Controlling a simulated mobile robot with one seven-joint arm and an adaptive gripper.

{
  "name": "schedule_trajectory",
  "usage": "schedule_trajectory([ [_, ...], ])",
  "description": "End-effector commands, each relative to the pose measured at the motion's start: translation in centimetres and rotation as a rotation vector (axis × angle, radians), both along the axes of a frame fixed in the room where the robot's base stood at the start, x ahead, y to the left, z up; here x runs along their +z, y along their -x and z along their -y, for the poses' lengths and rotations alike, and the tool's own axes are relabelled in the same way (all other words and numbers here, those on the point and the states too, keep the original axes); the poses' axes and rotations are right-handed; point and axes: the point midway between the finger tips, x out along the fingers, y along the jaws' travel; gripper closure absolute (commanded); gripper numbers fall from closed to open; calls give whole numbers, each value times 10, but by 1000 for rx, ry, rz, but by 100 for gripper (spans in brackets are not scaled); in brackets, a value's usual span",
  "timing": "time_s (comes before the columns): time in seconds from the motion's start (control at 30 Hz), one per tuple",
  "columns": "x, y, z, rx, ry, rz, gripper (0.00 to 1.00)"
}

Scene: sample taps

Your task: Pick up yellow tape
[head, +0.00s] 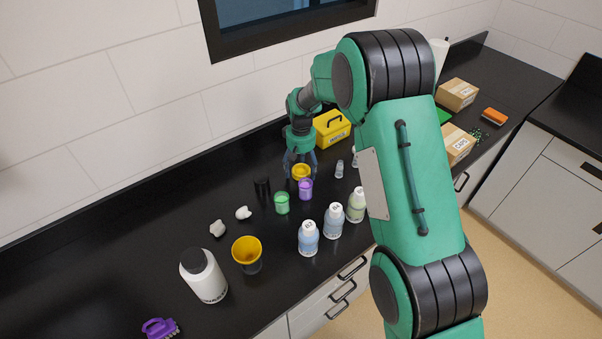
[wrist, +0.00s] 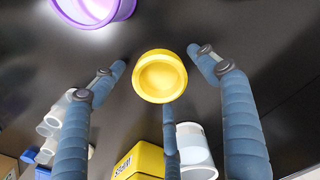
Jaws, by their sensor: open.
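The yellow tape (head: 300,172) shows as a small round yellow piece with a raised rim and a recessed middle, on the black counter below my gripper. It also shows near the centre of the wrist view (wrist: 158,76). My gripper (head: 300,160) is open, its blue-grey fingers spread around the yellow piece. In the wrist view, two fingers stand to its left and right and a third is below it, with visible gaps at the sides. Nothing is held. The arm hides part of the counter to the right.
A purple jar (head: 305,189) stands close in front, with a green jar (head: 282,203) beside it. A black item (head: 262,187) is to the left. A yellow box (head: 332,128) stands behind. Several bottles line the front edge. The counter at far left is clear.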

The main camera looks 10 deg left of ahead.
Motion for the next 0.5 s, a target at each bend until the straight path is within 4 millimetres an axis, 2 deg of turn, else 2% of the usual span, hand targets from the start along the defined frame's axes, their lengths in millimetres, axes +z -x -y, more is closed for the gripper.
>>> schedule_trajectory([
  [0.27,0,0,0,0,0,0,28],
  [0.5,0,0,0,0,0,0,74],
])
